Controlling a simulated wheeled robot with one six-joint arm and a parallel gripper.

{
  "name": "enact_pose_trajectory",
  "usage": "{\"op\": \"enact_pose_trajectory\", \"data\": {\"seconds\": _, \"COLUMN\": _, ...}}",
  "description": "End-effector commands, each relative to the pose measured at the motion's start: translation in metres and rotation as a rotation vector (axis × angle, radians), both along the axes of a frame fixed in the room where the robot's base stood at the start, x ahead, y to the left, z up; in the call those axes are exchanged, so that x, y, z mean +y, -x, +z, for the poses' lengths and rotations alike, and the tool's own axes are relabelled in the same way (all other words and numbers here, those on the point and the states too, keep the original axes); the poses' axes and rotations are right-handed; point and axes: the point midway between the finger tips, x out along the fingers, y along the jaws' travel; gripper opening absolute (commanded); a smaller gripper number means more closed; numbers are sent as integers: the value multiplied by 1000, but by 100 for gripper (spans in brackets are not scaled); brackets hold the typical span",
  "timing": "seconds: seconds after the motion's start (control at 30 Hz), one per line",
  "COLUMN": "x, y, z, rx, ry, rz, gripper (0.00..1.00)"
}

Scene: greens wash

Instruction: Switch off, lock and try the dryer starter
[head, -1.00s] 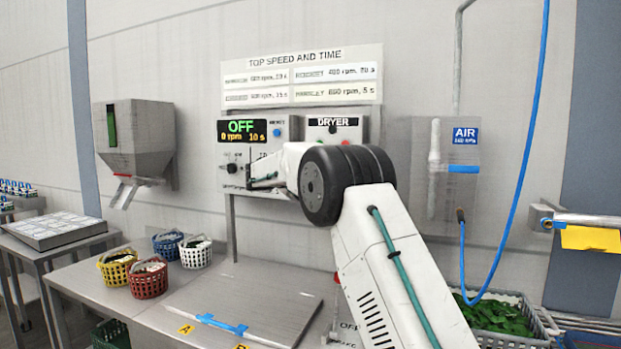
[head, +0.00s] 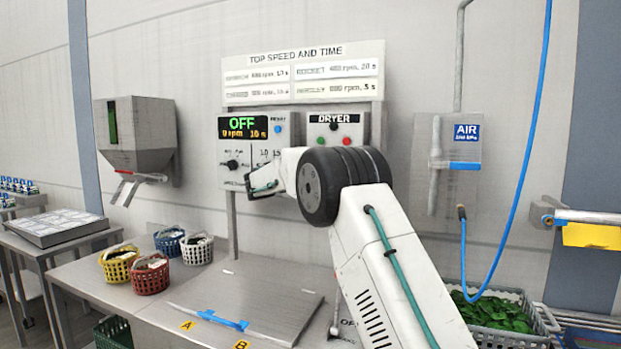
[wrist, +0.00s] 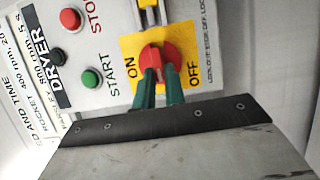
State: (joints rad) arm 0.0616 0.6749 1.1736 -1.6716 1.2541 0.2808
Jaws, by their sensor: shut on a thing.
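The dryer starter (head: 352,132) is a light box on the wall under a black DRYER label; it also shows in the wrist view (wrist: 113,62). In the wrist view its red rotary handle (wrist: 158,55) sits on a yellow plate (wrist: 188,46) marked ON and OFF. My gripper (wrist: 157,92) is shut on this handle, with a green finger on each side. The handle's exact setting between the marks is hard to tell. A red STOP button (wrist: 70,18) and a green START button (wrist: 90,78) are beside it. In the head view my arm hides the handle and my fingertips.
The spinner panel (head: 243,150) left of the starter displays OFF, 0 rpm. A grey hopper (head: 138,140) hangs further left. Several small baskets (head: 197,250) stand on the steel bench (head: 245,290). The air station (head: 455,165) and its blue hose (head: 510,200) hang on the right.

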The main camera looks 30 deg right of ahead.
Motion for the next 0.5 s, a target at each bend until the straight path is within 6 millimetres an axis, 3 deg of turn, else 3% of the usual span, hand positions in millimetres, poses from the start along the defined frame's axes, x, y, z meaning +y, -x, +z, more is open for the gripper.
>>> {"op": "enact_pose_trajectory", "data": {"seconds": 0.13, "x": 1, "y": 0, "z": -2, "rx": 4, "ry": -2, "rz": -1, "gripper": 0}}
{"op": "enact_pose_trajectory", "data": {"seconds": 0.17, "x": 1, "y": 0, "z": -2, "rx": 4, "ry": -2, "rz": -1, "gripper": 17}}
{"op": "enact_pose_trajectory", "data": {"seconds": 0.23, "x": 0, "y": 0, "z": -2, "rx": 3, "ry": -1, "rz": -1, "gripper": 33}}
{"op": "enact_pose_trajectory", "data": {"seconds": 0.5, "x": 0, "y": 0, "z": -1, "rx": 1, "ry": -1, "rz": -1, "gripper": 33}}
